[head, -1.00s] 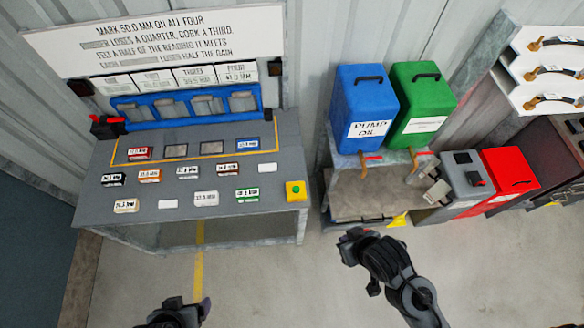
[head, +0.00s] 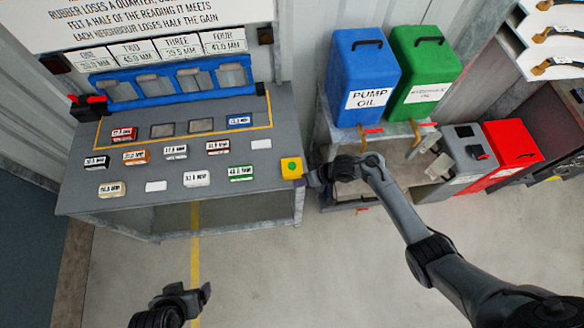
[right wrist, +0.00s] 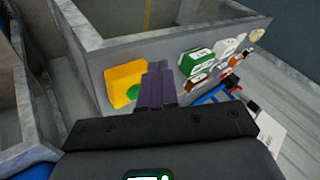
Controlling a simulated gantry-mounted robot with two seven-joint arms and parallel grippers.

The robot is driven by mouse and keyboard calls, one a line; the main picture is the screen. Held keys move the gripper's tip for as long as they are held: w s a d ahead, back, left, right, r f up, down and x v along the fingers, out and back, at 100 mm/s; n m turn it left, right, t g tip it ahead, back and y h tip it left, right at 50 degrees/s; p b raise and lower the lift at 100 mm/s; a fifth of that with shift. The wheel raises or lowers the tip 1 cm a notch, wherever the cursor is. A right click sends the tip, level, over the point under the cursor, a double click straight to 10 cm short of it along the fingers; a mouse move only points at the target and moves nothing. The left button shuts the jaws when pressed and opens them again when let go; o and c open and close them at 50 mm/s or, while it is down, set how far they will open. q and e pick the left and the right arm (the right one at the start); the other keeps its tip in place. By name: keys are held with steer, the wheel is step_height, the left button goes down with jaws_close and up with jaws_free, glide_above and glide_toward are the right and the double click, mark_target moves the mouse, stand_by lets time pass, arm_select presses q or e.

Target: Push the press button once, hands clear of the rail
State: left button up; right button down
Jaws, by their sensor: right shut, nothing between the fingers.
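The press button is a yellow box (head: 292,169) with a green button on top, at the right front corner of the grey bench (head: 255,200). My right gripper (head: 303,182) is shut and empty, with its tip right beside the box's right side in the head view. In the right wrist view the shut purple fingers (right wrist: 155,88) overlap the yellow box (right wrist: 122,84) and partly hide the green button; I cannot tell whether they touch. The blue rail (head: 165,88) with several slots stands at the bench's back. My left gripper (head: 205,293) is low in the head view, away from the bench and rail.
Several labelled blocks, such as a green one (head: 241,173), lie on the bench. A blue pump oil can (head: 362,75) and a green can (head: 425,65) stand to the right on a metal stand. Open floor (head: 300,270) lies in front.

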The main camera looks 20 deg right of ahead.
steer(key=w+d+r+t+b, duration=0.1)
steer(key=w+r, duration=0.6)
steer(key=w, duration=0.2)
steer(key=shift+w+d+r+t, duration=0.15)
steer(key=shift+w+d+t, duration=0.1)
steer(key=shift+t, duration=0.15)
steer(key=shift+b, duration=0.3)
steer(key=b, duration=0.8)
glide_above(295, 166)
step_height(295, 166, down, 7)
steer(key=shift+w+r, duration=0.1)
steer(key=shift+f+b, duration=0.4)
steer(key=shift+f, duration=0.6)
steer(key=shift+f, duration=0.45)
stand_by(0.7)
